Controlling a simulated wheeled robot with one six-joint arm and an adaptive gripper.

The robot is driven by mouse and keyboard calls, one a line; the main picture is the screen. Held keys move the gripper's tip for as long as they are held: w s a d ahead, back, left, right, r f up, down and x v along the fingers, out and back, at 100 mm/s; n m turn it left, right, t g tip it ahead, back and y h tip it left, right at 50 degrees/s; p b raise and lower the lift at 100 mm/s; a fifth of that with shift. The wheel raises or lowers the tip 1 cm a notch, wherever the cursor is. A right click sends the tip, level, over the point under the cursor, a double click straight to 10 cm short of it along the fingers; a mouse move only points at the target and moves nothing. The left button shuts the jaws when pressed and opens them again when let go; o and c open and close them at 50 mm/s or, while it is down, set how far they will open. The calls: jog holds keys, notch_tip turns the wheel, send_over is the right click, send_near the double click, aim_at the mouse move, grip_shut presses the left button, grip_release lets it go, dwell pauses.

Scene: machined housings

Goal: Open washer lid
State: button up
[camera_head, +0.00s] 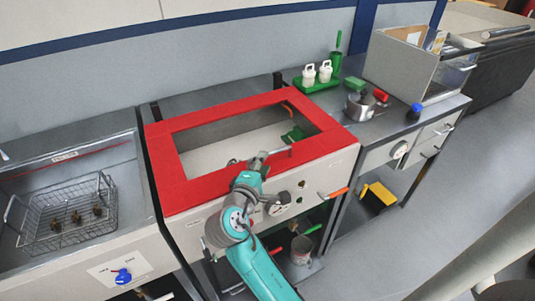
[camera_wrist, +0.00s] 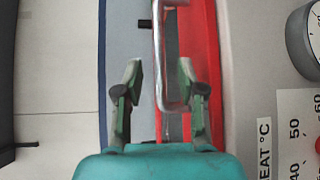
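The washer lid (camera_head: 166,170) is a red frame around a large see-through window. It lies shut on top of the washer in the middle of the head view. Its metal bar handle (camera_head: 279,153) is at the front edge. In the wrist view the handle (camera_wrist: 160,55) runs up between my fingers, beside the red lid face (camera_wrist: 206,60). My gripper (camera_head: 258,160) is at the handle's left end in the head view. In the wrist view my gripper (camera_wrist: 159,78) is open, with a gap on each side of the handle. I cannot tell whether either finger touches it.
A sink with a wire basket (camera_head: 70,215) is at left. A counter with a green tray (camera_head: 318,84), a metal pot (camera_head: 360,106) and a grey bin (camera_head: 400,65) is at right. A gauge (camera_head: 277,204) and an orange-red handle (camera_head: 335,194) are on the washer front.

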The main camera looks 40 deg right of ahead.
jog(key=shift+x, duration=2.7)
grip_shut()
